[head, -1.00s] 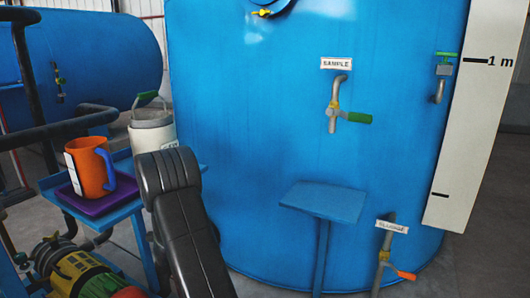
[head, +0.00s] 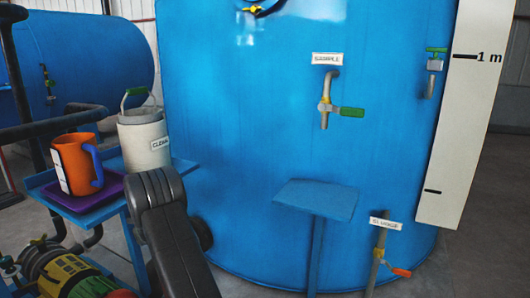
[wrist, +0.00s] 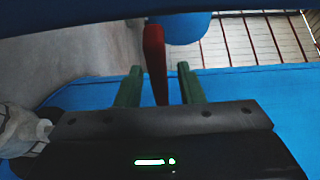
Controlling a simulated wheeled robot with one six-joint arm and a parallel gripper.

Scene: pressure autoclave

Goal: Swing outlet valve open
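In the wrist view, a red lever (wrist: 155,62) stands upright in the picture between the two green fingers of my gripper (wrist: 158,84). The gripper is open, with a gap showing on each side of the lever. The valve body under the lever is hidden behind the gripper. No label shows on it, so I cannot confirm it is the outlet valve. The gripper and the red lever do not show in the head view. A sample valve with a green handle (head: 351,112) and a sludge valve with an orange handle (head: 400,272) show on the tank.
The big blue tank (head: 250,160) fills the middle of the head view. A blue shelf (head: 318,198) stands before it. At left, an orange jug (head: 76,165) on a purple tray (head: 109,188) and a white bucket (head: 143,140) are close to my arm. Pump parts sit below.

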